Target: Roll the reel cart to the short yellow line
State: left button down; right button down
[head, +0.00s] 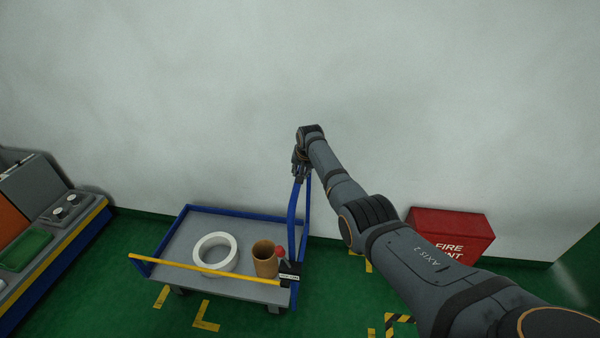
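The reel cart (185,240) stands near the wall, with a grey deck, blue rails and a yellow front bar (205,269). Its blue push handle (293,212) rises at its right end. A white ring-shaped reel (214,253) and a brown cardboard tube (265,259) are on the deck. My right gripper (299,170) is at the top of the handle, where its fingers overlap the bar; whether they are closed is too small to tell. My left gripper is not in view. Short yellow floor marks (205,317) show at the front, with another mark (368,264) right of the cart.
A red fire box (450,232) stands by the wall at the right, partly behind my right arm. A workbench (50,255) with a green tray (25,249) is at the left. A black-and-yellow striped mark (400,319) lies on the green floor. Floor in front of the cart is clear.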

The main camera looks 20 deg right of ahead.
jog(key=c, duration=1.1)
grip_release()
jog(key=shift+s+d+r, duration=0.1)
jog(key=shift+r, duration=0.05)
jog(key=v, duration=1.2)
